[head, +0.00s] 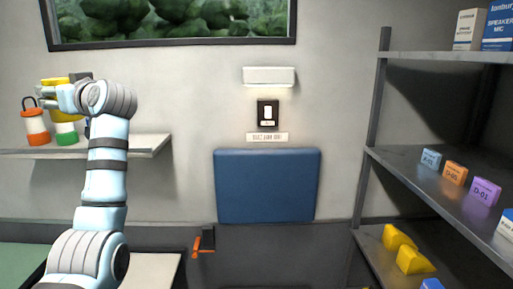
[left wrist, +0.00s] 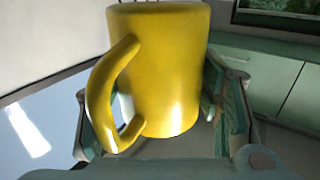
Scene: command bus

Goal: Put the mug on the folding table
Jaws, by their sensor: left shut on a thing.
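The yellow mug (left wrist: 170,75) fills the middle of the left wrist view, upright, its handle at the left. My left gripper (head: 48,97) is shut on it, with fingers on both sides. In the head view, parts of the yellow mug (head: 55,81) show above and below the gripper, in front of the wall shelf at the left; the rest is hidden. A flat blue panel (head: 267,186) stands upright against the back wall; I cannot tell whether it is the folding table folded up. My right gripper is not in view.
A wall shelf (head: 150,143) holds an orange-based container (head: 36,128) and a green-based one (head: 67,138). An orange lever (head: 197,246) is low on the wall. A metal rack (head: 368,130) with small boxes stands at the right. The space before the blue panel looks clear.

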